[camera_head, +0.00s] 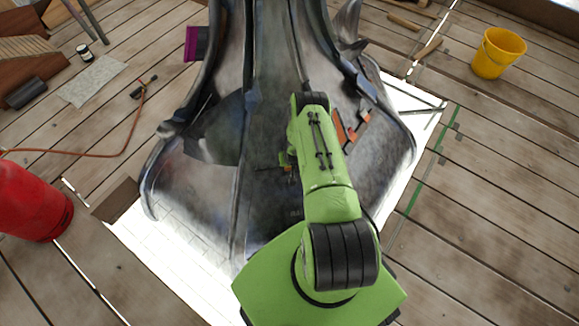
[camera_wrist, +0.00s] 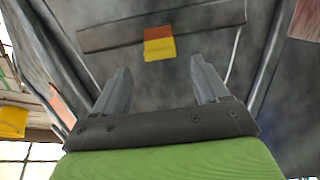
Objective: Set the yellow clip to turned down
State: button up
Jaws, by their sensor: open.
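The yellow clip (camera_wrist: 160,48) shows in the wrist view as a small yellow block with an orange-red part directly above it. It sits at the lower edge of a brownish horizontal strip (camera_wrist: 205,18) on the grey metal spire. My gripper (camera_wrist: 160,66) is open, its two grey fingers pointing at the metal surface. The clip appears between and just beyond the fingertips, and nothing is held. Whether a finger touches it cannot be told. In the head view, my green arm covers much of this part of the spire (camera_head: 200,195).
Orange pieces (camera_head: 352,128) lie on the spire right of my arm. A yellow bucket (camera_head: 497,53) stands on the planks at upper right. A red cylinder (camera_head: 32,200) stands at left, with an orange hose (camera_head: 138,120) on the deck. The spire's flared ribs curve outward on both sides.

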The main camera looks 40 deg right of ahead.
jog(key=b+x, duration=0.3)
jog(key=x, duration=0.5)
jog(key=shift+f+b, duration=0.1)
jog(key=shift+b, duration=0.2)
jog(key=c, duration=1.1)
jog(key=shift+o, duration=0.2)
jog(key=shift+w+d+g+y, duration=0.15)
jog(key=shift+w+g+y, duration=0.2)
jog(key=shift+g, duration=0.45)
jog(key=shift+w+f+g+y, duration=0.15)
jog(key=shift+g+y, duration=0.1)
jog(key=shift+g, duration=0.35)
